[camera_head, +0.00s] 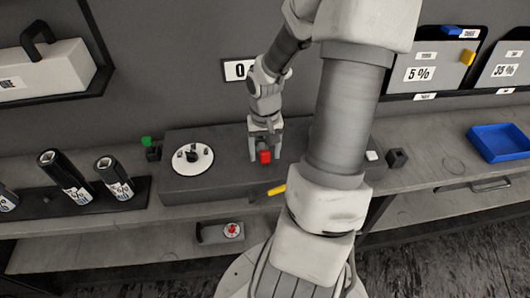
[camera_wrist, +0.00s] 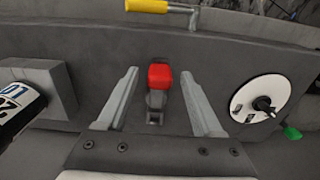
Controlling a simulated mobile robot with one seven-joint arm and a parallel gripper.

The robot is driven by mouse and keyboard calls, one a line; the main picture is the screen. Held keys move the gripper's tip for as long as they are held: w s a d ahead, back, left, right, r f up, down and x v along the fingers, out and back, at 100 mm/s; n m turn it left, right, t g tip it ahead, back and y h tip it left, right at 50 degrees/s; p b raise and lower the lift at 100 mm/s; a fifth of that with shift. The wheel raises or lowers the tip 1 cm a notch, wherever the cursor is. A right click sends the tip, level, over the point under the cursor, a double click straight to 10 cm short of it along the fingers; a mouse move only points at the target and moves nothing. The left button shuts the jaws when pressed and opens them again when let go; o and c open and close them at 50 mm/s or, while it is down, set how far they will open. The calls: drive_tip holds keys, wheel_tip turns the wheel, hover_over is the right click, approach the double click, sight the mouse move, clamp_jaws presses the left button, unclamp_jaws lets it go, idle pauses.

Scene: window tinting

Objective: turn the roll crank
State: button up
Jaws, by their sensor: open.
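The crank shows a yellow grip (camera_head: 276,190) at the front edge of the dark grey box (camera_head: 215,188). In the wrist view the yellow grip (camera_wrist: 147,6) and its metal arm (camera_wrist: 193,20) are at the top edge, beyond my fingertips. My gripper (camera_head: 265,150) is open and points down over the box. In the wrist view my gripper (camera_wrist: 160,74) has one finger on each side of a red-topped grey lever or knob (camera_wrist: 160,76). I cannot tell whether the fingers touch it. The crank is apart from my fingers.
A white dial (camera_head: 192,159) with a black knob sits on the box, left of my gripper. Several dark rolls (camera_head: 113,175) stand at the left. A blue tray (camera_head: 499,142) lies on the right counter. My arm hides the box's right part.

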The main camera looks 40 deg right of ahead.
clamp_jaws()
idle(0.4)
idle(1.1)
